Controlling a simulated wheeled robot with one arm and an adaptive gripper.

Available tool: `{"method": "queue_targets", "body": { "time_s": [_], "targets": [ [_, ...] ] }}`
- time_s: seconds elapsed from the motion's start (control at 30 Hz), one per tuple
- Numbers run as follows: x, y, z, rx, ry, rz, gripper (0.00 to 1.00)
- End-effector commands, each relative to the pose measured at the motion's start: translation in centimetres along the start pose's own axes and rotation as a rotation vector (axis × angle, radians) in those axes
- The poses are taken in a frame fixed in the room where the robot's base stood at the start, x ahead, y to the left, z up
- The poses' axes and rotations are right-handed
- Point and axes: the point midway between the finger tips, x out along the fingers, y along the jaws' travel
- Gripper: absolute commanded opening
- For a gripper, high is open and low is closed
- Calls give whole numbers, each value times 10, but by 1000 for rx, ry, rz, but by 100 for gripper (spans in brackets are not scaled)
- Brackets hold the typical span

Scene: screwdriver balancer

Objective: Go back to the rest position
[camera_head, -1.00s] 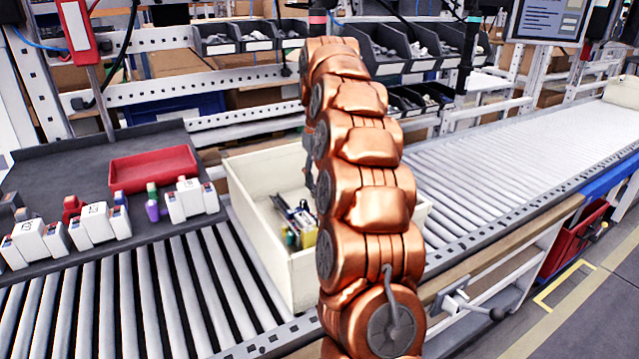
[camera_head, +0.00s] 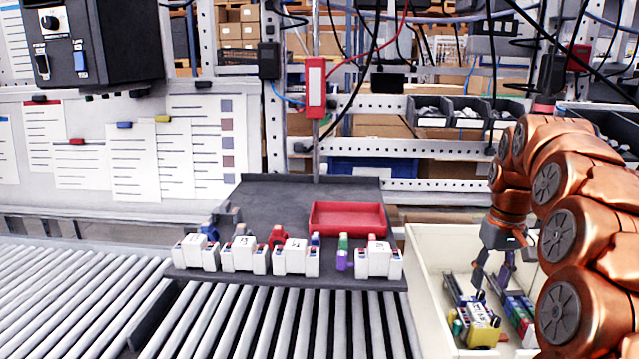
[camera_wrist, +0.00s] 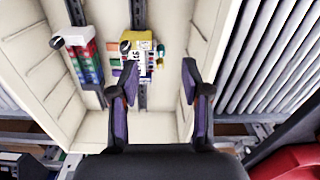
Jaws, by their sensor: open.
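My gripper (camera_head: 493,272) hangs from the copper arm over the cream bin at the right of the head view. In the wrist view my gripper (camera_wrist: 158,95) is open, with its two dark purple-padded fingers apart and nothing between them. Inside lie a yellow-and-white part (camera_head: 482,325) on a dark rail and a second white-and-coloured part (camera_head: 521,310). In the wrist view the yellow part (camera_wrist: 135,55) lies beyond the fingertips, and the other part (camera_wrist: 84,58) lies left.
A dark tray (camera_head: 275,192) holds a red shallow box (camera_head: 348,219) and several white units along its front. Roller conveyor (camera_head: 60,290) runs at left and front. Racks with grey bins (camera_head: 465,112) stand behind. A dark control box (camera_head: 98,42) hangs upper left.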

Motion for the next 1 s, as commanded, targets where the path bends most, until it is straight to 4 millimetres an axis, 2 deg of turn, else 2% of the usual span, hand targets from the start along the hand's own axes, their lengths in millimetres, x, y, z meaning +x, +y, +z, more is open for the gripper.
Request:
{"method": "queue_targets", "body": {
  "time_s": [0.03,0.2,0.5,0.7,1.0],
  "targets": [
    [-7,-14,10,-15,-2,-2,47],
    [-13,-51,44,-45,-18,-9,47],
    [-12,-106,114,-77,-50,-8,47],
    [-6,-133,168,-81,-74,-3,47],
    [15,-160,254,-60,-109,8,47]
  ]
}}
